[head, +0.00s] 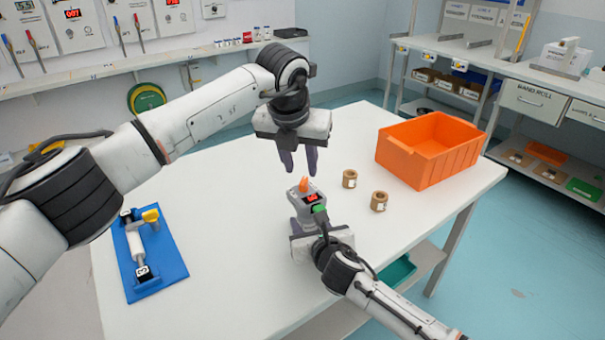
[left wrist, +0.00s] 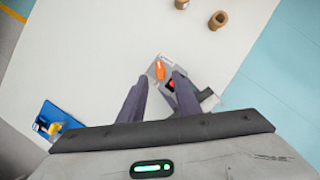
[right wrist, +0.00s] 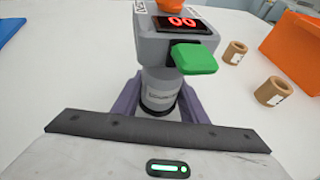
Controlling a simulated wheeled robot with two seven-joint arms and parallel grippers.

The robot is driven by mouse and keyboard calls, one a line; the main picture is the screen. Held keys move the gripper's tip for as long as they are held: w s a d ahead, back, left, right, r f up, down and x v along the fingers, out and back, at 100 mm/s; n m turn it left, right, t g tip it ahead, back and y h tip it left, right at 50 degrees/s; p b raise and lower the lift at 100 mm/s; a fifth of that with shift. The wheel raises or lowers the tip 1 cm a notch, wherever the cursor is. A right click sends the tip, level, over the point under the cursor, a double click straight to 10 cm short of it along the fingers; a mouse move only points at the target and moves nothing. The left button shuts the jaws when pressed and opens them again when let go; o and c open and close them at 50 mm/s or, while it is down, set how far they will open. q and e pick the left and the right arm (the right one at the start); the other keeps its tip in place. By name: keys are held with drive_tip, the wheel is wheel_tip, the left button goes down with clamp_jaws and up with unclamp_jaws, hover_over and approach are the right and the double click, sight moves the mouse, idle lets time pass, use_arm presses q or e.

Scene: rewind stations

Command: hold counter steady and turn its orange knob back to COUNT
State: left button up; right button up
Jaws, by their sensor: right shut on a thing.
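The counter (head: 303,206) is a grey device with a red lit display, a green lever and an orange knob (head: 305,184) on top. In the right wrist view the counter (right wrist: 160,45) stands upright and its display reads 00. My right gripper (right wrist: 158,100) is shut on the counter's round lower body. My left gripper (head: 299,168) points down just above the orange knob, its fingers apart and empty. In the left wrist view the orange knob (left wrist: 160,70) lies a little beyond the fingertips. The knob's pointer setting is too small to read.
Two brown cardboard cores (head: 349,178) (head: 379,201) stand right of the counter. An orange bin (head: 430,150) is at the table's right back. A blue fixture (head: 150,270) with a white roller and yellow handle lies at the left. White table is clear between.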

use_arm(q)
drive_tip(key=v, duration=0.6)
drive_tip(key=shift+r, duration=0.4)
drive_tip(key=shift+s, duration=0.15)
use_arm(e)
drive_tip(key=o, duration=1.3)
drive_tip(key=shift+c, duration=0.2)
drive_tip(key=shift+s, duration=0.1)
